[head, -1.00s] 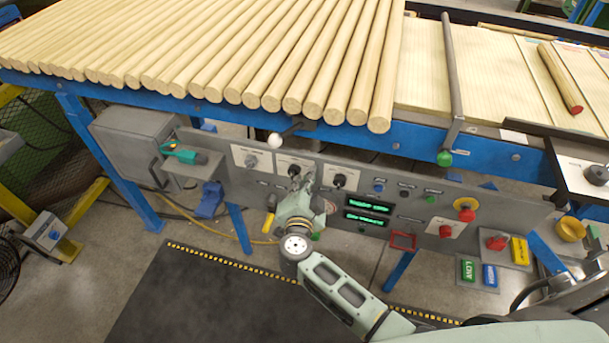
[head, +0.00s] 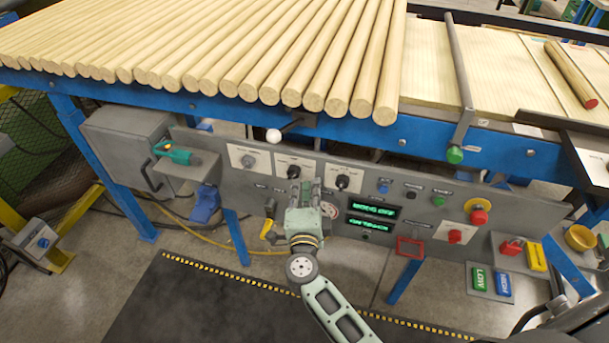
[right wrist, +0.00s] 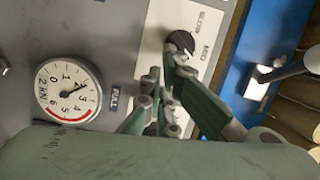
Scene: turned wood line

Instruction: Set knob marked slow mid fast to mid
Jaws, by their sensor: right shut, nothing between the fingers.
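The black knob (head: 294,171) sits on a white plate at the middle left of the grey panel. In the right wrist view the knob (right wrist: 179,42) shows beside the words SLOW and MID; FAST is hidden. Its pointer is too small to read surely. My right gripper (head: 306,188) is shut and empty, just below and slightly right of the knob in the head view. In the right wrist view its fingers (right wrist: 164,92) are close to the knob; I cannot tell whether they touch it. My left gripper is not in view.
Similar knobs stand left (head: 248,160) and right (head: 343,182). A round gauge (right wrist: 70,91) lies beside the fingers. A white-ended lever (head: 273,136) juts out above the knob, under the blue beam (head: 420,138). A green display (head: 372,209) is further right.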

